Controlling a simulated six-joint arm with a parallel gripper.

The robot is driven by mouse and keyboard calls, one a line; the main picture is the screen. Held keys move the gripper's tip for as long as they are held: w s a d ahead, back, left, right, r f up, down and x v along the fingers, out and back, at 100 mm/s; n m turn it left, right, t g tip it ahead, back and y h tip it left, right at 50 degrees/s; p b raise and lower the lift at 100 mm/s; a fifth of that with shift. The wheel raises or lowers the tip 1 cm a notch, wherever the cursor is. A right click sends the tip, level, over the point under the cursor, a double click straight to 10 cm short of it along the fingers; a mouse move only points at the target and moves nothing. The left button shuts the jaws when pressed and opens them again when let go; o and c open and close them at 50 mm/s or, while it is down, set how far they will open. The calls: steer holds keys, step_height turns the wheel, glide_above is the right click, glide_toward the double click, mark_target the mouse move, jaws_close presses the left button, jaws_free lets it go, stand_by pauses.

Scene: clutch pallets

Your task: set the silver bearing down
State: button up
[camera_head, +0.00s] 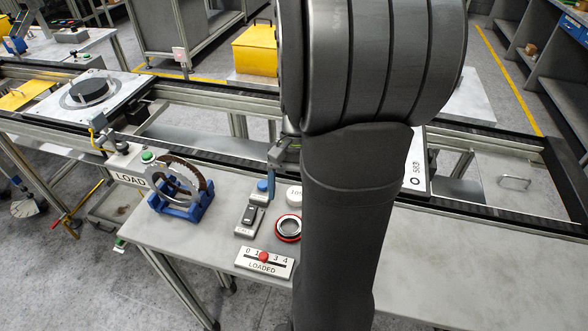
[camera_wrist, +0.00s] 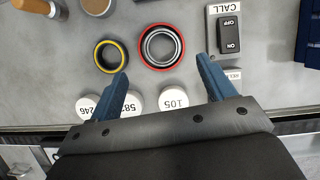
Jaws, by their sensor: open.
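The silver bearing (camera_wrist: 161,45) is a shiny ring lying inside a red-rimmed round holder (camera_wrist: 161,67) on the grey bench. It also shows in the head view (camera_head: 288,227), just left of my arm. My gripper (camera_wrist: 163,66) is open, its two blue fingers spread apart. In the wrist view the fingertips appear on the near side of the red holder, one to each side, with nothing held between them. I cannot tell their height above the bench.
A yellow-rimmed ring (camera_wrist: 110,56) lies left of the red holder. White numbered discs, including one marked 105 (camera_wrist: 173,98), sit close to the fingers. The CALL switch box (camera_wrist: 228,32) stands right. A blue cradle (camera_head: 181,207) holds large rings; the LOADED counter (camera_head: 264,263) lies in front.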

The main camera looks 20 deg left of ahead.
steer(key=v, duration=0.5)
steer(key=shift+w+r, duration=0.1)
steer(key=shift+r, duration=0.3)
steer(key=x, duration=1.2)
steer(key=shift+f, duration=0.7)
steer(key=shift+r, duration=0.35)
